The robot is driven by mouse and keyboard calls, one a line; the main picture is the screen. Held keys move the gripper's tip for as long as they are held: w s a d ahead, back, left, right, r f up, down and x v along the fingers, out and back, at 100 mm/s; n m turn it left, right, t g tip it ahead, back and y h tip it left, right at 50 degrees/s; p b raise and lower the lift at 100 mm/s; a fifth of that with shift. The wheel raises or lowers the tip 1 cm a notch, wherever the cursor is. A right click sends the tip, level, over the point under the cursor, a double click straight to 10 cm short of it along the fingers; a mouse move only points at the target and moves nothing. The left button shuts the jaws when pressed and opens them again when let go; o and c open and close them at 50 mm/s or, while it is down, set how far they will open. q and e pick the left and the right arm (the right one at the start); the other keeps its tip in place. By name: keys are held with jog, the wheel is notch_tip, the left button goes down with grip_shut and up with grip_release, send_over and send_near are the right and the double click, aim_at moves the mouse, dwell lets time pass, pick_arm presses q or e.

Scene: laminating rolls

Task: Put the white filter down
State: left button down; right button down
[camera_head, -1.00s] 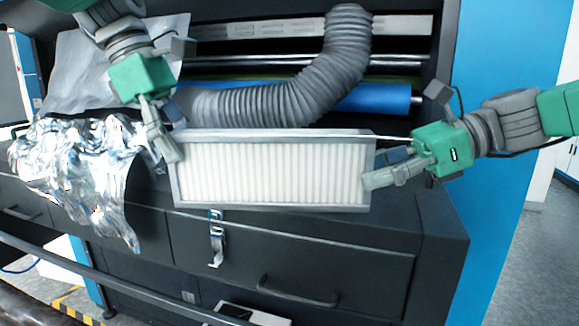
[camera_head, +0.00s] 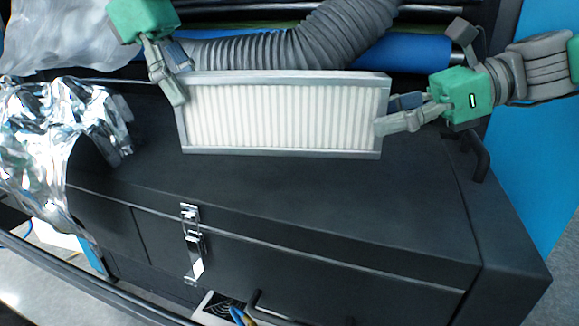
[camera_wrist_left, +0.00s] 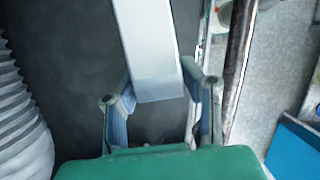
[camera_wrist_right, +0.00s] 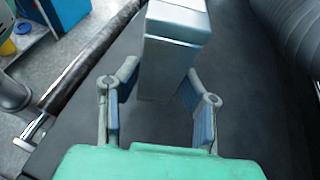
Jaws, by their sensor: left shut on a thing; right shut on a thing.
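The white filter (camera_head: 280,116), a pleated panel in a grey frame, stands on its long edge across the dark cabinet top (camera_head: 300,195). I cannot tell whether its lower edge touches the top. My left gripper (camera_head: 180,84) is shut on its left end, and my right gripper (camera_head: 386,114) is shut on its right end. In the left wrist view the filter's end (camera_wrist_left: 150,60) is between the fingers (camera_wrist_left: 158,105). In the right wrist view the other end (camera_wrist_right: 174,40) is between the fingers (camera_wrist_right: 155,100).
A grey corrugated hose (camera_head: 290,42) and a blue roll (camera_head: 415,51) lie behind the filter. Crumpled silver foil (camera_head: 40,135) hangs over the left. A metal latch (camera_head: 191,240) is on the cabinet front. The cabinet top before the filter is clear.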

aim_at(189, 120)
jog(key=shift+f, duration=0.1)
